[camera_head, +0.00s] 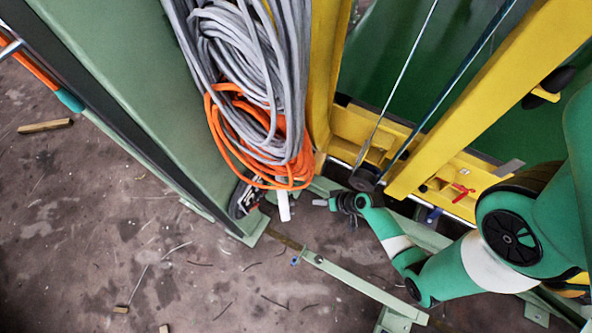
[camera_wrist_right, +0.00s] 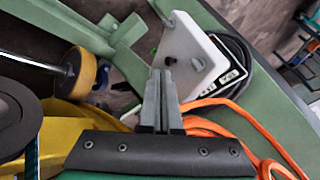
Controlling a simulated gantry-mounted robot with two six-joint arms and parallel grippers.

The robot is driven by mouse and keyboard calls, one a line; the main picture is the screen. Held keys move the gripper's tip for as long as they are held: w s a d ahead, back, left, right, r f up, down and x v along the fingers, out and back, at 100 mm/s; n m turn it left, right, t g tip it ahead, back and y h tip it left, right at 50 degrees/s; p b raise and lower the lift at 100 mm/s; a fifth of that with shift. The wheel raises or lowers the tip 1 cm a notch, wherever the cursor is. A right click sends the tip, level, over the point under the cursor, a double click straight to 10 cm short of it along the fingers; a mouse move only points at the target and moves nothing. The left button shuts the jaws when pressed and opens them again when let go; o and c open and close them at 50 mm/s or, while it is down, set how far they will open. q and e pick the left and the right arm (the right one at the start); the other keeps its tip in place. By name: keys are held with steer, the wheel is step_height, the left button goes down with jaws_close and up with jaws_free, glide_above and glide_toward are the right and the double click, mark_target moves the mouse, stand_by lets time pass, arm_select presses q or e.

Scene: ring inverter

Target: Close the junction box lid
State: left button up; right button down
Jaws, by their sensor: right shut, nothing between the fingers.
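The junction box appears in the right wrist view as a white, plate-like piece (camera_wrist_right: 190,50), which I take for its lid, beside a dark part with white labels (camera_wrist_right: 232,76). In the head view, the white piece shows as a narrow strip (camera_head: 283,205) below the cable bundle, with the dark labelled part (camera_head: 245,197) to its left. The lid appears to stand away from the dark part. My right gripper (camera_head: 321,202) is shut and empty, to the right of the white piece. In the wrist view its fingertips (camera_wrist_right: 160,72) overlap the lid's lower edge; contact cannot be told.
Grey cables (camera_head: 240,60) and an orange cable (camera_head: 222,125) hang over the green beam (camera_head: 150,90), close above the box. Yellow frame members (camera_head: 480,90) stand right of my gripper. A green rail (camera_head: 350,283) runs below.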

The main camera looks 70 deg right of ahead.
steer(key=w+d+f+m+b, duration=0.1)
steer(key=w+d+f+b, duration=0.1)
steer(key=w+f+b, duration=0.4)
steer(key=shift+w+f+h+b, duration=0.3)
steer(key=shift+w+f, duration=0.65)
steer(key=shift+w, duration=0.1)
